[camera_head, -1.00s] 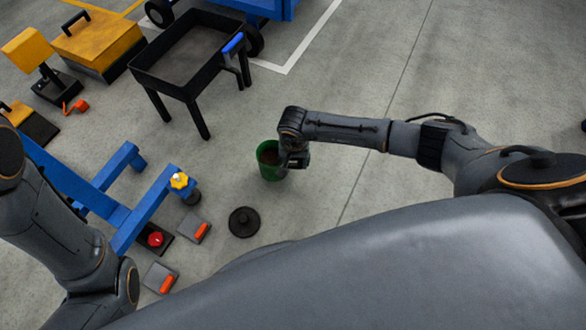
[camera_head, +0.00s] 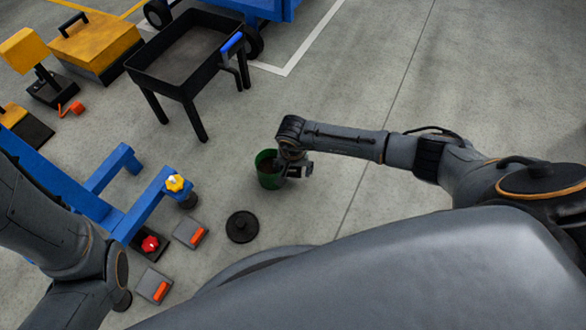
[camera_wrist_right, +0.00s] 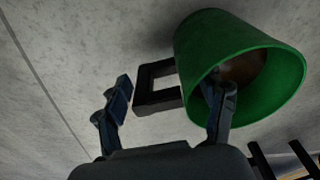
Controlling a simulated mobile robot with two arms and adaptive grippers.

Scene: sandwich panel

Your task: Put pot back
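The green pot (camera_head: 268,172), with brown contents, is just left of my right gripper (camera_head: 287,170) in the head view. The right wrist view shows the pot (camera_wrist_right: 215,45) tilted, with its square black handle (camera_wrist_right: 155,84) towards the gripper. One finger of the right gripper (camera_wrist_right: 168,102) reaches inside the rim and the other is at the handle's outer side, so the handle and wall lie between them. Whether the pot touches the floor is unclear. My left arm comes in at the lower left; its gripper is out of sight.
A black disc with a knob (camera_head: 242,227) lies on the floor. A blue frame (camera_head: 145,205) with yellow and red knobs stands left, near grey blocks with orange handles (camera_head: 190,232). A black tray table (camera_head: 188,92) stands behind. The floor to the right is clear.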

